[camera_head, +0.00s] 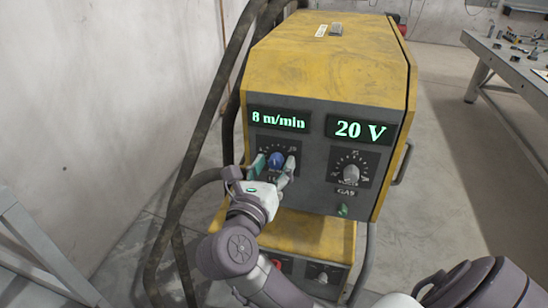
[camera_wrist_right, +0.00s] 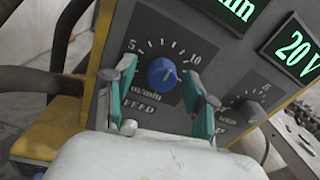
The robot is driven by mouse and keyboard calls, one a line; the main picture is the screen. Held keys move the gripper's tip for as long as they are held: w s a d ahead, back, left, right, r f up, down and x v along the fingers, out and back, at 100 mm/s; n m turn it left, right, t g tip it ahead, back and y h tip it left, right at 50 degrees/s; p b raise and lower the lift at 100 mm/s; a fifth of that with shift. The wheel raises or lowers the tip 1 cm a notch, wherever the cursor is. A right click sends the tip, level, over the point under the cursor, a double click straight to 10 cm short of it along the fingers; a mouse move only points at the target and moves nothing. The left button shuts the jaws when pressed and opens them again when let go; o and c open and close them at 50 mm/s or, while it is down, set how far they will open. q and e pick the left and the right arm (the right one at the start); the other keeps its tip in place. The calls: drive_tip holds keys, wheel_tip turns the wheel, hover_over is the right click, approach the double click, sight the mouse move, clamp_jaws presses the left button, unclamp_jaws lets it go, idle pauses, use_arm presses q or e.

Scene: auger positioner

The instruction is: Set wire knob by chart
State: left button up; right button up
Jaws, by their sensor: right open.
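The yellow welding wire feeder (camera_head: 330,75) faces me with a dark front panel. Its left display (camera_head: 279,120) reads 8 m/min and its right display (camera_head: 360,130) reads 20 V. The blue wire feed knob (camera_head: 276,159) sits below the left display; in the right wrist view the knob (camera_wrist_right: 163,74) has a scale marked 5 and 10 and the label FEED. My right gripper (camera_head: 273,165) is open, its green-padded fingers (camera_wrist_right: 161,88) on either side of the knob with visible gaps. My left gripper is out of view. I see no readable chart.
Dark hoses (camera_head: 190,170) hang along the machine's left side. A workbench with tools (camera_head: 510,60) stands at the upper right. Open floor (camera_head: 445,160) lies right of the machine.

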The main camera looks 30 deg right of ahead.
drive_tip(key=shift+s+a+r, duration=0.1)
drive_tip(key=shift+s, duration=0.05)
drive_tip(key=shift+c, duration=0.3)
drive_tip(key=c, duration=0.5)
clamp_jaws()
drive_tip(key=n+p, duration=0.3)
drive_tip(key=n, duration=0.1)
drive_tip(key=shift+r+p, duration=0.2)
drive_tip(key=shift+p, duration=0.15)
drive_tip(key=n+p, duration=0.8)
drive_tip(key=p, duration=0.1)
drive_tip(key=shift+t, duration=0.3)
use_arm(q)
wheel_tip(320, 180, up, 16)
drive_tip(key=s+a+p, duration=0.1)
drive_tip(key=p, duration=0.2)
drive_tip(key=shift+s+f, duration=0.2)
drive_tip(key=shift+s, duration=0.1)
use_arm(e)
drive_tip(key=shift+f+n+t, duration=0.15)
drive_tip(key=shift+n+t, duration=0.15)
drive_tip(key=shift+n, duration=1.4)
